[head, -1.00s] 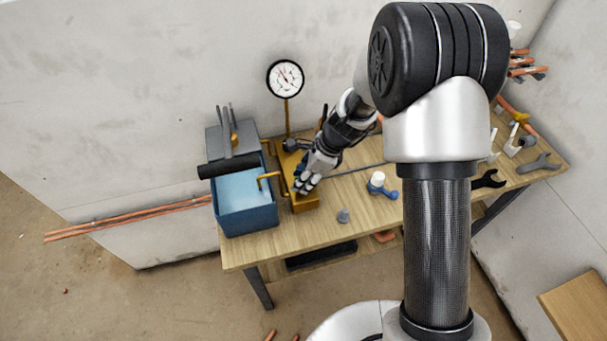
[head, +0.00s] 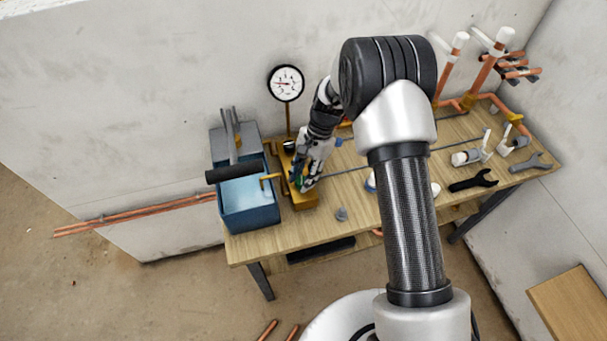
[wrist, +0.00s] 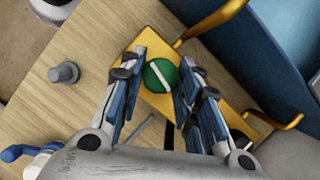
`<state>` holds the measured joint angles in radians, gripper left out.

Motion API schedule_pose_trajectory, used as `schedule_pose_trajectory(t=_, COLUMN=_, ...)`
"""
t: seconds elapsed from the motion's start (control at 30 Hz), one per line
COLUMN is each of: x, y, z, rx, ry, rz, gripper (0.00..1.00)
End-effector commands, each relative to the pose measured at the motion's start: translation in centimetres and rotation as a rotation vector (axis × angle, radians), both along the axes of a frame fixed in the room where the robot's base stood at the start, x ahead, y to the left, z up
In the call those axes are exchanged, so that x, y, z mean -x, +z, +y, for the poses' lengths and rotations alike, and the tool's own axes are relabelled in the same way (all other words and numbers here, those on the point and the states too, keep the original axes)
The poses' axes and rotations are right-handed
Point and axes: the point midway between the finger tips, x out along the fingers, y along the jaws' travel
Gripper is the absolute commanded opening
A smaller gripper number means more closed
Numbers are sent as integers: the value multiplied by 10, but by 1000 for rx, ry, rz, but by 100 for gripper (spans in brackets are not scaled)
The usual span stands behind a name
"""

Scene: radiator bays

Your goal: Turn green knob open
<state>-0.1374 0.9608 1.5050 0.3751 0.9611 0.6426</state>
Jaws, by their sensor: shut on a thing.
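The green knob (wrist: 161,75) is round with a white bar across its top. It sits on a yellow-orange block (wrist: 150,47) on the workbench. In the wrist view my gripper (wrist: 160,78) has one finger on each side of the knob and is shut on it. The white bar runs at a slant between the fingers. In the head view my gripper (head: 304,182) reaches down over the block (head: 308,201), and the knob is mostly hidden by it.
A blue water-filled box (head: 249,217) stands just left of the block. A round gauge (head: 287,83) rises behind. A grey fitting (head: 341,214) lies on the bench (head: 290,238) in front. A dark wrench (head: 474,181) and copper pipes with white tops (head: 487,65) are at the right.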

Motion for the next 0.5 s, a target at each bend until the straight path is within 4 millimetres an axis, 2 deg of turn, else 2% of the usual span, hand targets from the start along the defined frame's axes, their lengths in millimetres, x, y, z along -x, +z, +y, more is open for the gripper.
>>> schedule_pose_trajectory(t=0.2, x=-1, y=0, z=1, rx=0, ry=146, rz=0, gripper=7)
schedule_pose_trajectory(t=0.5, x=-1, y=0, z=2, rx=0, ry=255, rz=1, gripper=7)
